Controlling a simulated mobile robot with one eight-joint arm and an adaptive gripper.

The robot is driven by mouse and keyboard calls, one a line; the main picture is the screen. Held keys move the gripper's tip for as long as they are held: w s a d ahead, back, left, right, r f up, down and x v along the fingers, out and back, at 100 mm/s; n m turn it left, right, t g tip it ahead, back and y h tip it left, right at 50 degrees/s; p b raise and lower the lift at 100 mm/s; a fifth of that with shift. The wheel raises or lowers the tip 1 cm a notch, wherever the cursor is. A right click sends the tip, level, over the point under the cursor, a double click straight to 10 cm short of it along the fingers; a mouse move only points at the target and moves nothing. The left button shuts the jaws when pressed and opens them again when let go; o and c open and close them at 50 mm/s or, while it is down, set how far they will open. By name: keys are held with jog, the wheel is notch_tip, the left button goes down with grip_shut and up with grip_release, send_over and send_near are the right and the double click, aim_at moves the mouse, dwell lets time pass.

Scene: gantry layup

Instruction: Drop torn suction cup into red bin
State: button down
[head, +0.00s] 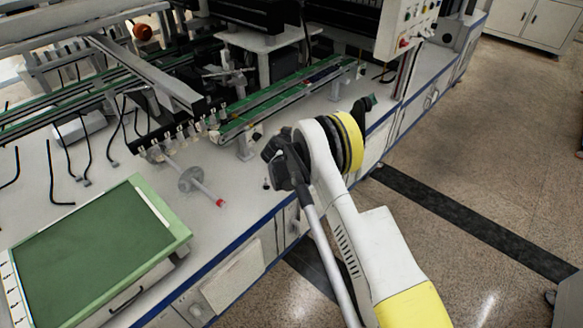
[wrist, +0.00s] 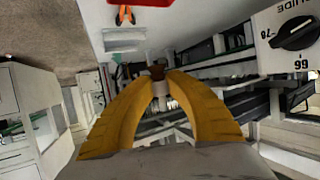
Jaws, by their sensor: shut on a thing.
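In the wrist view my gripper (wrist: 159,78) has two curved yellow fingers that meet around a small brown piece (wrist: 157,71). A pale bit shows just below it between the fingers. It may be the torn suction cup, but it is too small to see a tear. In the head view the gripper's fingers cannot be made out; my arm hides that area.
A white bench (head: 115,170) with a blue edge carries green conveyor rails (head: 285,95) and a row of suction fittings (head: 180,138). A red-tipped rod (head: 219,203) lies on it. A green-topped box (head: 90,255) stands front left. Open floor (head: 480,150) lies right.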

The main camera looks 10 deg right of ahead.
notch_tip(320, 180, down, 7)
jog(key=b, duration=0.2)
dwell(0.4)
jog(key=shift+w, duration=0.1)
jog(key=c, duration=1.3)
grip_release()
jog(key=shift+c, duration=0.2)
jog(key=v, duration=1.2)
jog(key=shift+r, duration=0.15)
